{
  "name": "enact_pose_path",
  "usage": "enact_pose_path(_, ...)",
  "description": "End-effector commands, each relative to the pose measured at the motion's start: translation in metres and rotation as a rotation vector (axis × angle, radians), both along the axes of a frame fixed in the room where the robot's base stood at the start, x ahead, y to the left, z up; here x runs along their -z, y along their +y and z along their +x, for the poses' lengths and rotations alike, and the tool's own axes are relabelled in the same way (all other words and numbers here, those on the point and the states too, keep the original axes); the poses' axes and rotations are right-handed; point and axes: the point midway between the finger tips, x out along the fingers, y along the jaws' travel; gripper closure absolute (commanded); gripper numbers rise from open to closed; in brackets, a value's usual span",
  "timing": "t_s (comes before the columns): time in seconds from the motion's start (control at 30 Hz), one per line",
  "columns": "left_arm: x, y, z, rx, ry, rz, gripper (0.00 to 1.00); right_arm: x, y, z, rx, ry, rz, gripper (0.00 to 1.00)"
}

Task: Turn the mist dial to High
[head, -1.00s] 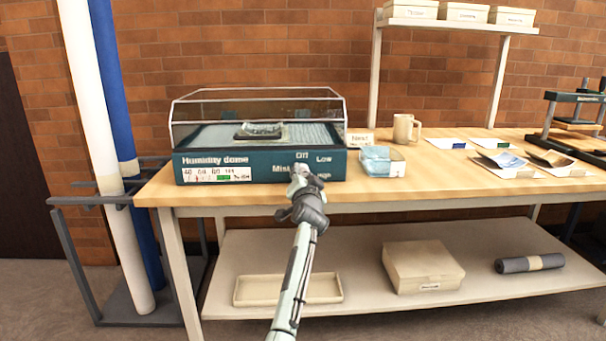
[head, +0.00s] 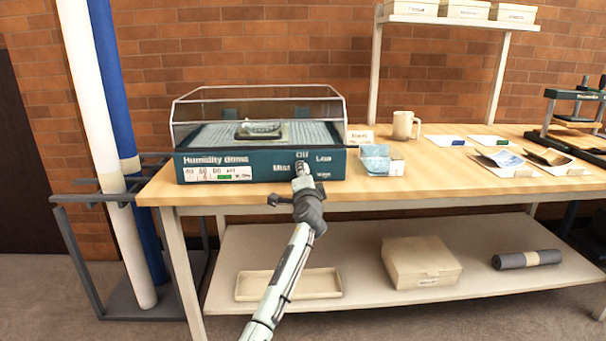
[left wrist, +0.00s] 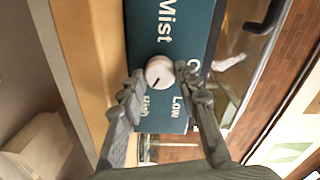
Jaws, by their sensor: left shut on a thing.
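The humidity dome (head: 250,162) stands on the bench with its teal front panel towards me. The round, pale mist dial (left wrist: 160,68) shows in the left wrist view, amid the panel's Mist, Low and High labels. Its dark pointer mark slants towards the High label (left wrist: 146,106). My left gripper (head: 303,174) is at the panel in the head view, where it largely hides the dial. In the left wrist view its two fingers (left wrist: 160,75) are shut on the dial, one on each side. My right gripper is in neither view.
A blue-and-white box (head: 382,160), a small sign (head: 359,137) and a mug (head: 403,125) stand right of the dome. The lower shelf holds a shallow tray (head: 290,284), a box (head: 421,261) and a dark roll (head: 528,260). Tall rolls stand left of the bench.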

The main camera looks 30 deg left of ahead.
Motion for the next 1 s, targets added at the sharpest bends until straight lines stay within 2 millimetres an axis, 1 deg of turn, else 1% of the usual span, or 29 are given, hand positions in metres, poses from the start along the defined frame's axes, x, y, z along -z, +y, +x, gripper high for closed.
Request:
enact_pose_path(0.43, 0.0011, -0.0002, -0.0001, 0.0, 0.006, 0.007, 0.97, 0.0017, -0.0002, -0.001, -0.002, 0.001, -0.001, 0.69)
enact_pose_path(0.47, 0.0011, -0.0003, -0.0001, 0.0, 0.006, 0.007, 0.66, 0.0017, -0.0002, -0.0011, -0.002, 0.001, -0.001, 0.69)
enact_pose_path(0.6, 0.001, -0.0002, -0.0001, 0.0, 0.006, 0.007, 0.48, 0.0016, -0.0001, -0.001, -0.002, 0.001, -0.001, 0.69)
enact_pose_path(0.63, 0.0009, -0.0002, -0.0001, 0.0, 0.005, 0.006, 0.47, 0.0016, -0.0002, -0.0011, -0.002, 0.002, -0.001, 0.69)
enact_pose_path(1.0, 0.0029, -0.0006, -0.0001, 0.001, 0.007, 0.005, 0.47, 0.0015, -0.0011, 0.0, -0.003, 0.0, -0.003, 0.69)
